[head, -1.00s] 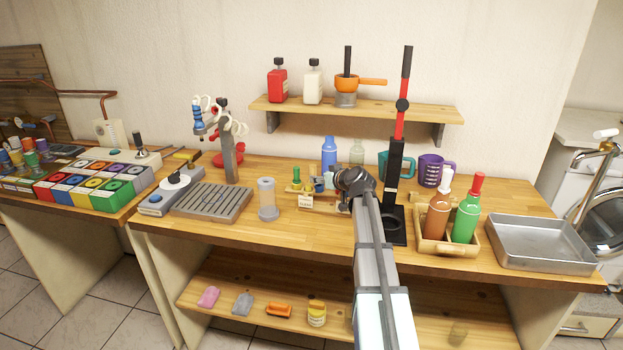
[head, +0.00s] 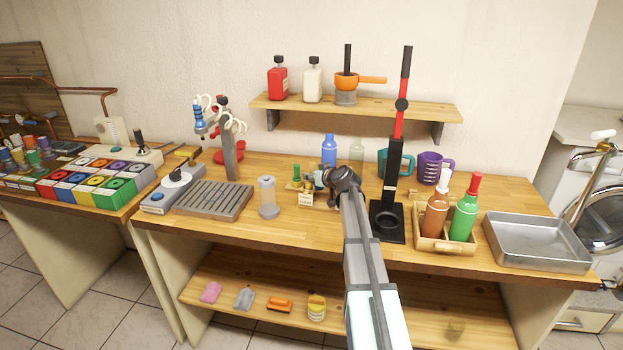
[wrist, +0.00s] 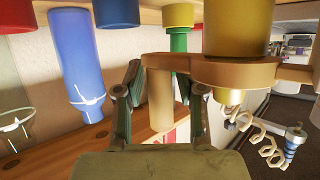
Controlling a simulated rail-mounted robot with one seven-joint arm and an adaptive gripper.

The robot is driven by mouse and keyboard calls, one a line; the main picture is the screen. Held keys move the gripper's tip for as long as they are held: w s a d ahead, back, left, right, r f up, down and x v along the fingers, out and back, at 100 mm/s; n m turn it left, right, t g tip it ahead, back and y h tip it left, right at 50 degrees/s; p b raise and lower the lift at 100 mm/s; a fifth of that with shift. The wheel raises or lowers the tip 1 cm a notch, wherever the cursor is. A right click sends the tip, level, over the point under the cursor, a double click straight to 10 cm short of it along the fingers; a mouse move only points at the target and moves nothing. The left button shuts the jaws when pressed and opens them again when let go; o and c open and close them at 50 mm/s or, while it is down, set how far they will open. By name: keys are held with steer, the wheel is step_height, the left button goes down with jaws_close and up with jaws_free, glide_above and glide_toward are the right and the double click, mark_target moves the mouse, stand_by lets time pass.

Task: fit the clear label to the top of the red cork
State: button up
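My gripper (head: 328,180) is just right of these pieces in the head view and hides part of the stand. In the wrist view, which looks upside down, my gripper (wrist: 162,98) has its two fingers apart. A tan cylinder (wrist: 160,100) shows between them, with gaps on both sides. I cannot make out the label in the wrist view.
A blue bottle (head: 329,150) stands behind the stand. A black press (head: 391,175) is close to the right of my arm. A bottle crate (head: 446,246) and metal tray (head: 538,240) are farther right.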

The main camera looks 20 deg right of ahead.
jaws_close()
step_height(320, 180, up, 20)
steer(key=b, duration=0.3)
stand_by(0.4)
